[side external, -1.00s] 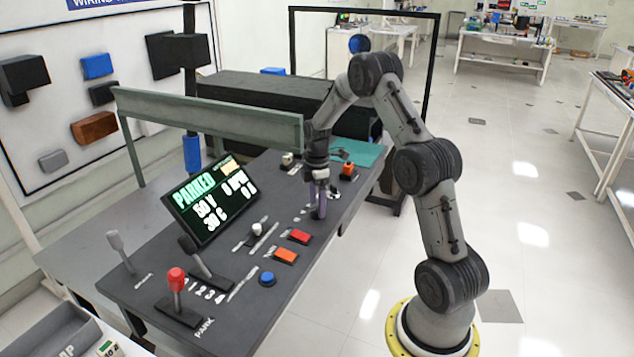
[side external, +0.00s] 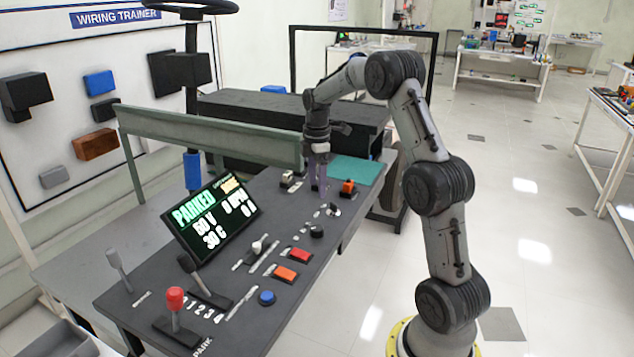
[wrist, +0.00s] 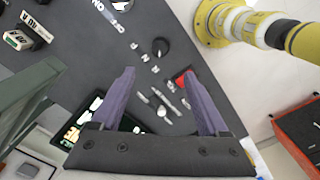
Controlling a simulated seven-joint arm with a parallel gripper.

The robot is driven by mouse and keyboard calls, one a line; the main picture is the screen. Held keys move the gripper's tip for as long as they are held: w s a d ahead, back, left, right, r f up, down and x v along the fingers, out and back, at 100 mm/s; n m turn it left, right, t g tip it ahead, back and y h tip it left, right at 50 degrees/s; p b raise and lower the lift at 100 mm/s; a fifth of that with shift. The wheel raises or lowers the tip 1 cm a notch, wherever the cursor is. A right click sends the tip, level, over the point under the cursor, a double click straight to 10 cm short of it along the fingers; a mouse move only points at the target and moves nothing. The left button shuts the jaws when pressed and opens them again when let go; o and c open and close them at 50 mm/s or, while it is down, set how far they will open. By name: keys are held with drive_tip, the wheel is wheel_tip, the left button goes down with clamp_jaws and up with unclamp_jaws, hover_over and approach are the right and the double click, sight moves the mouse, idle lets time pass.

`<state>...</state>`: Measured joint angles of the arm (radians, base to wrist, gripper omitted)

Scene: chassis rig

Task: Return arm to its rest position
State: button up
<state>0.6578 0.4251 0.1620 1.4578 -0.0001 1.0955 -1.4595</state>
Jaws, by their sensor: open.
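My gripper (side external: 322,188) hangs above the far part of the dark control panel (side external: 225,313), pointing down. In the wrist view its two purple fingers (wrist: 158,82) are spread apart with nothing between them. A black round knob (side external: 316,231) stands on the panel just nearer than the gripper; in the wrist view the knob (wrist: 160,47) lies beyond the fingertips, clear of them. My arm is bent, its upper links reaching over the panel from the right.
A tilted display (side external: 211,217) reads PARKED. Red-topped (side external: 175,299) and grey levers, a blue button (side external: 267,297), red (side external: 299,256) and orange (side external: 286,273) buttons and an orange switch (side external: 347,187) stand on the panel. A green rail (side external: 210,135) runs behind.

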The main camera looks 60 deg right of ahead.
drive_tip(key=s+a+r+n+t+h, duration=0.1)
drive_tip(key=s+a+r+n+t, duration=0.2)
drive_tip(key=a+r, duration=1.45)
drive_tip(key=s+a+f+m+t, duration=0.2)
drive_tip(key=s+a+m+t, duration=0.15)
drive_tip(key=s+a, duration=0.75)
drive_tip(key=s+f+m+y, duration=0.1)
drive_tip(key=s+f+m, duration=0.5)
drive_tip(key=s+m, duration=0.1)
drive_tip(key=shift+a+m+g, duration=0.25)
drive_tip(key=shift+m+g, duration=0.2)
drive_tip(key=shift+m, duration=0.4)
drive_tip(key=shift+c, duration=0.3)
